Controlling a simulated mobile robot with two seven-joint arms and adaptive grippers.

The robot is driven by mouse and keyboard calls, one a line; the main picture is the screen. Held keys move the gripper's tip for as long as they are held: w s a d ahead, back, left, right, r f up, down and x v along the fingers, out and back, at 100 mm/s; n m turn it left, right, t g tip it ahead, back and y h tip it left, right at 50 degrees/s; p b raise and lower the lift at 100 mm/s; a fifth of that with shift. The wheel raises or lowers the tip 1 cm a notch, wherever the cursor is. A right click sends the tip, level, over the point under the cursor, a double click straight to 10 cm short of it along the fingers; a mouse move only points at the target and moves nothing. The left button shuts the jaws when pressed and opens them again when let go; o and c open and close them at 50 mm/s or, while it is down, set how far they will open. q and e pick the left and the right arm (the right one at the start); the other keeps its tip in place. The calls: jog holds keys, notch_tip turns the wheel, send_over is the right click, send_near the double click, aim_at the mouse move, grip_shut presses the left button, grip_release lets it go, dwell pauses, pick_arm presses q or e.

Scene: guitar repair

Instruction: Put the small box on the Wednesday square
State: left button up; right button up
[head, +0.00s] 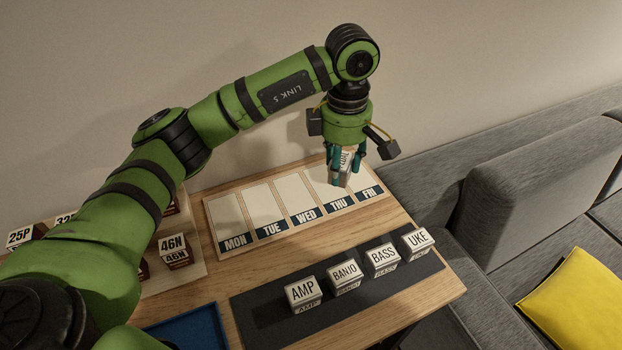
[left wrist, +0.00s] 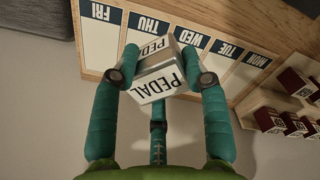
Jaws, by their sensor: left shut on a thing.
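My left gripper (head: 344,172) is shut on a small white-and-brown box, the PEDAL box (head: 346,161). In the left wrist view the PEDAL box (left wrist: 160,78) sits between the teal fingers, with its lettering visible on two faces. In the head view it overlaps the Thursday square, near the Friday side, and appears held above the board. The Wednesday square (head: 296,194) is a bare white panel with a dark WED label, left of the gripper. It also shows, partly hidden by the box, in the left wrist view (left wrist: 191,39). My right gripper is out of view.
The weekday board (head: 212,226) lies at the table's back. A dark strip (head: 262,318) in front holds the AMP (head: 303,292), BANJO (head: 345,273), BASS (head: 382,257) and UKE (head: 417,240) boxes. A tray with 46N (head: 173,246) boxes and a blue tray (head: 195,327) are at left.

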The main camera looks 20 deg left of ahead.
pick_arm(q)
jog(key=a+f, duration=0.2)
jog(key=a, duration=0.1)
jog(key=a+f+p, duration=0.1)
jog(key=a+f, duration=0.1)
jog(key=a, duration=0.2)
jog(key=a+f+p, duration=0.1)
jog(key=a+f, duration=0.1)
jog(key=a, duration=0.1)
jog(key=shift+w+a, duration=0.15)
jog(key=shift+w, duration=0.15)
jog(key=shift+a+f+p, duration=0.3)
jog(key=shift+a+p, duration=0.05)
jog(key=shift+f, duration=0.35)
notch_tip(320, 180, down, 3)
jog(key=shift+f+p, duration=0.1)
jog(key=shift+p, duration=0.45)
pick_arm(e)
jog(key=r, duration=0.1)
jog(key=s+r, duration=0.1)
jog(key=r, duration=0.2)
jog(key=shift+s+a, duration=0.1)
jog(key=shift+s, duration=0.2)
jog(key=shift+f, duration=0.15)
